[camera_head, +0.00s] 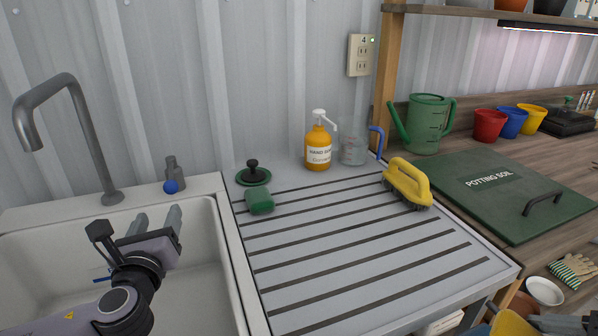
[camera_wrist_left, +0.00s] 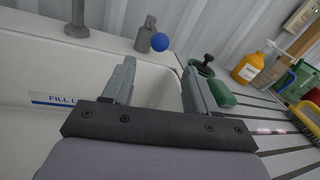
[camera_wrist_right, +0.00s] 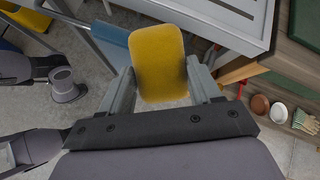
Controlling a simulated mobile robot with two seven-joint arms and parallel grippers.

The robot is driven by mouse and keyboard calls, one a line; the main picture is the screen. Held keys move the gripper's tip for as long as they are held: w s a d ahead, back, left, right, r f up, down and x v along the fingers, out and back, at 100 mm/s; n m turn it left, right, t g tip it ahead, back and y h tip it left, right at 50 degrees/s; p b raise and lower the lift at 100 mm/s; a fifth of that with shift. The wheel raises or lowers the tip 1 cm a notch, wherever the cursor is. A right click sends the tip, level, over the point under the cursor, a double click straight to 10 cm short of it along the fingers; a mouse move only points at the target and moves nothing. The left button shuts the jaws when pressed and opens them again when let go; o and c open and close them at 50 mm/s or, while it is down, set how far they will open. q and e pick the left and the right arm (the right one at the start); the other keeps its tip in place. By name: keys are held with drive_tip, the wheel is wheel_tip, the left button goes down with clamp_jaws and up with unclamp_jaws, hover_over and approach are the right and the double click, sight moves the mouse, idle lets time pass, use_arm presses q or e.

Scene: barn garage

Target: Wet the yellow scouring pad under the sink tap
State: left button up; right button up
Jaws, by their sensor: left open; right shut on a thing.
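The yellow scouring pad (camera_wrist_right: 158,62) is held between the fingers of my right gripper (camera_wrist_right: 160,80), out past the front of the counter. The grey sink tap (camera_head: 75,100) stands at the back of the white sink (camera_head: 205,235), its spout bent over the basin; its base shows in the left wrist view (camera_wrist_left: 78,15). A small grey valve (camera_head: 172,172) with a blue ball knob (camera_head: 171,187) stands on the rim right of the tap. My left gripper (camera_head: 153,222) is open and empty over the basin, with the knob just beyond its fingertips. No water shows at the spout.
A green sponge (camera_head: 260,202), dark plug (camera_head: 253,175), orange soap bottle (camera_head: 319,145), clear jug (camera_head: 354,145) and yellow brush (camera_head: 407,182) stand on the ribbed drainboard (camera_head: 350,285). A green watering can (camera_head: 425,122) and potting soil lid (camera_head: 510,195) are on the right bench.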

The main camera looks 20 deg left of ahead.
sight(169, 191)
use_arm(q)
drive_tip(key=x, duration=1.2)
